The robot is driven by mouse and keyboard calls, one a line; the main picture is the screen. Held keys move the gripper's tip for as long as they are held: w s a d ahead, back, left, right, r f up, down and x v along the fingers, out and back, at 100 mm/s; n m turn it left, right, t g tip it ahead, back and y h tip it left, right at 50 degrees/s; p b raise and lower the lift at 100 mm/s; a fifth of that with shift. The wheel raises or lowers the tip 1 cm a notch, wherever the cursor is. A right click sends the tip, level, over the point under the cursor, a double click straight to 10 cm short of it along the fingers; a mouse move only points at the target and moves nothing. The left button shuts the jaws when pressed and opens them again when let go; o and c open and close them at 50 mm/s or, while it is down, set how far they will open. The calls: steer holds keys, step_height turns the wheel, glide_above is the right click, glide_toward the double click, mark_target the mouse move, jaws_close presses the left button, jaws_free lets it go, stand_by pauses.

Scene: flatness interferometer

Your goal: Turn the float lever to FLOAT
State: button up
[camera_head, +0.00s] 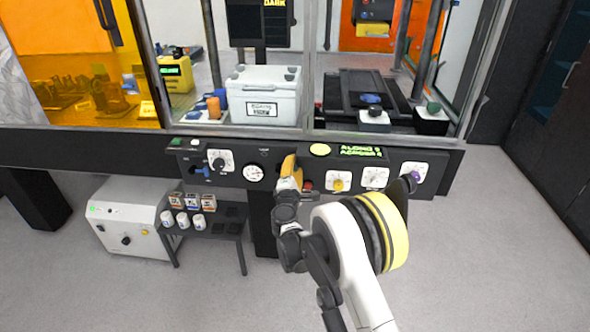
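The front control panel (225,181) is a dark strip below the windowed enclosure. A small blue lever (203,172) sits near its left end; it may be the float lever, but the lettering beside it is too small to read. My gripper (289,184) is right of the gauge, in front of the panel's middle. A yellow-orange piece (290,166) shows at its tip; I cannot tell whether it is a handle or part of my gripper. The fingers are too small and overlapped to show whether they are open, and the panel behind is partly hidden.
The panel also bears a black knob (219,161), a round gauge (254,173), a red button (308,186), a yellow button (320,150) and a yellow knob (338,185). Below left, a small black table (226,232) with several containers stands beside a white box (120,215).

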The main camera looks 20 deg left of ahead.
mark_target(279, 153)
steer(key=r+n, duration=0.1)
steer(key=n, duration=0.1)
steer(key=a+n, duration=0.1)
steer(key=shift+s+r+n, duration=0.1)
steer(key=shift+r+n, duration=0.25)
steer(key=shift+n, duration=0.05)
steer(key=n, duration=0.1)
steer(key=a+r+n, duration=0.1)
steer(key=n, duration=0.1)
steer(key=shift+s+a+n, duration=0.1)
steer(key=shift+s+n, duration=0.05)
steer(key=shift+n, duration=0.15)
steer(key=n, duration=0.1)
steer(key=a+n, duration=0.1)
steer(key=shift+s+r+n, duration=0.15)
steer(key=shift+r+n, duration=0.15)
steer(key=shift+r, duration=0.05)
steer(key=shift+s+a+r+n, duration=0.1)
steer(key=shift+a+n, duration=0.35)
steer(key=shift+n, duration=0.55)
steer(key=shift+s+a+n, duration=0.1)
steer(key=shift+a+n, duration=0.35)
steer(key=shift+n, duration=0.55)
steer(key=o, duration=1.2)
steer(key=shift+s, duration=0.1)
